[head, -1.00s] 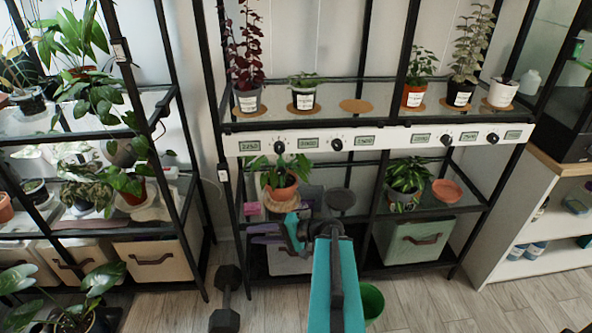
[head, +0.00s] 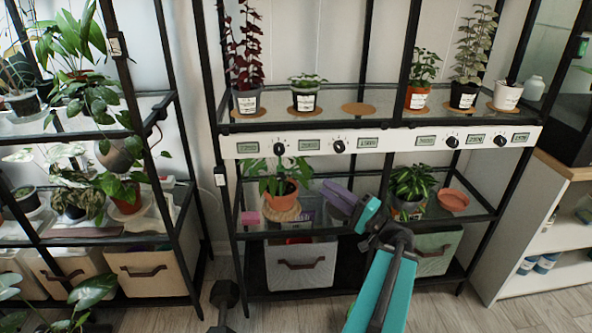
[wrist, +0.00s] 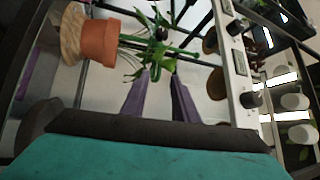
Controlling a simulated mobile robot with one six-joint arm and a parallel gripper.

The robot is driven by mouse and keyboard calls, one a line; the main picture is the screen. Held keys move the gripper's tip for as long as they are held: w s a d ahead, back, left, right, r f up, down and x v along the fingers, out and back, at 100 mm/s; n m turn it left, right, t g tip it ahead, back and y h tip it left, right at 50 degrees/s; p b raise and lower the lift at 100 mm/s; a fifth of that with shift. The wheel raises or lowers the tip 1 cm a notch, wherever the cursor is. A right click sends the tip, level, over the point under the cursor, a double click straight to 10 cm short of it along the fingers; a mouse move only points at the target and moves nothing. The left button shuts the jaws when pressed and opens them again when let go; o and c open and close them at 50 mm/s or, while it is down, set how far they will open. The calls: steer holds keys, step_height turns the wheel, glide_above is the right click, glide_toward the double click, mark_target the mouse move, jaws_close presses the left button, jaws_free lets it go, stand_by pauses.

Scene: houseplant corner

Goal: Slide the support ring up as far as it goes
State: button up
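My gripper (head: 332,192), with purple fingers, is right of this plant in the head view. In the wrist view its fingers (wrist: 160,82) are apart and empty, with the tips close to the leaves.
A control strip with knobs and displays (head: 400,139) runs along the upper shelf's front edge. A black rack post (head: 385,190) is near my gripper. Another potted plant (head: 411,187) and an empty terracotta saucer (head: 453,199) stand to the right.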

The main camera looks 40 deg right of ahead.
steer(key=shift+w, duration=0.1)
steer(key=b+x, duration=0.2)
steer(key=x, duration=1.1)
steer(key=shift+w, duration=0.3)
steer(key=shift+a+r, duration=0.1)
steer(key=shift+a, duration=0.05)
